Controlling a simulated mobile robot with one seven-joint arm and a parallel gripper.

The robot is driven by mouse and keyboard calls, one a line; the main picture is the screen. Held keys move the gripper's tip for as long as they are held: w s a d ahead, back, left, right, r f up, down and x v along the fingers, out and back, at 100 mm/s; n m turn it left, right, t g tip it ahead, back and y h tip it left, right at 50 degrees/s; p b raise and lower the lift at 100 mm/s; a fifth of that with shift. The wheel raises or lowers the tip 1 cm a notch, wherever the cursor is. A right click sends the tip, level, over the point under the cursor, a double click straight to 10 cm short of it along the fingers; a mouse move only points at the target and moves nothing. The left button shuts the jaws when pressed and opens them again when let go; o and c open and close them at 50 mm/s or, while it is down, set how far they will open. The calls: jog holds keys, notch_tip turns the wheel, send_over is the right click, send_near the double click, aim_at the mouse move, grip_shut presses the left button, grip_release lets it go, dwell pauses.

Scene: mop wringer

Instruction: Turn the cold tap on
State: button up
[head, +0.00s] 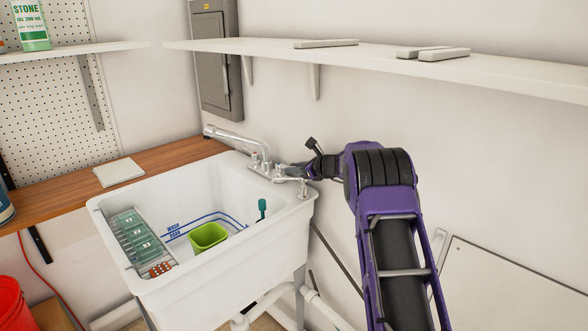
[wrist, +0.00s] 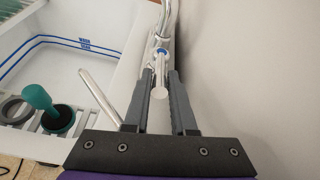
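The chrome tap stands on the back right rim of the white sink, its spout (head: 228,134) pointing left in the head view. A red mark shows near its left handle (head: 253,156). In the wrist view a handle with a blue-ringed hub (wrist: 161,53), which looks like the cold one, points toward me. My gripper (wrist: 160,76) is open, with one finger on each side of this handle's pale end. Contact with the handle cannot be told. In the head view my gripper (head: 288,171) is at the tap's right side, partly hiding it.
A chrome lever (wrist: 98,92) lies left of my fingers. The wall (wrist: 245,60) is close on the right. A shelf (head: 400,62) runs above.

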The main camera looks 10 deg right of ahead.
grip_shut()
dwell(1.1)
